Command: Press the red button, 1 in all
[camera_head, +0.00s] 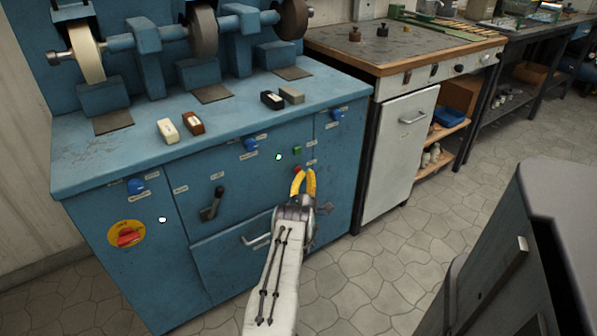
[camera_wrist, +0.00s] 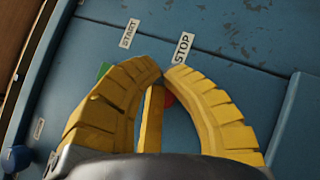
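The red button (camera_head: 296,170) is on the front panel of the blue grinding machine, just behind my fingertips in the head view. In the wrist view only a small part of the red button (camera_wrist: 168,100) shows between my yellow fingers, below a STOP label (camera_wrist: 183,47). My gripper (camera_head: 304,172) is in front of the panel with its fingertips close together and nothing held. In the wrist view my gripper (camera_wrist: 162,70) has its curved fingers meeting near the STOP label. I cannot tell whether the tips touch the button.
A green button (camera_head: 297,150) sits above the red one, and partly shows behind a finger in the wrist view (camera_wrist: 103,70). A yellow plate with a red rotary switch (camera_head: 125,235) is at the machine's lower left. A drawer handle (camera_head: 255,240) protrudes near my arm.

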